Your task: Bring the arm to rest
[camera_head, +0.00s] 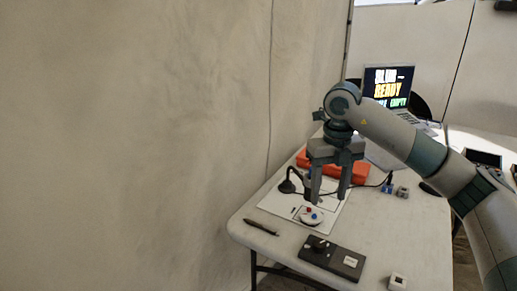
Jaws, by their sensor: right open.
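My right arm comes in from the right over the table. My right gripper (328,202) points down, open and empty, above a white sheet on the table. A small white round piece (310,216) with red and blue marks lies on the sheet just below and left of the fingertips; the gap between them is hard to judge. My left gripper is not in view.
The white table (405,240) carries a dark box with a knob (332,258), a pen-like tool (261,227), a small white block (397,282), a black lamp-like stand (288,186) and an orange case (357,170). A lit laptop (388,88) stands behind. A wall is left.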

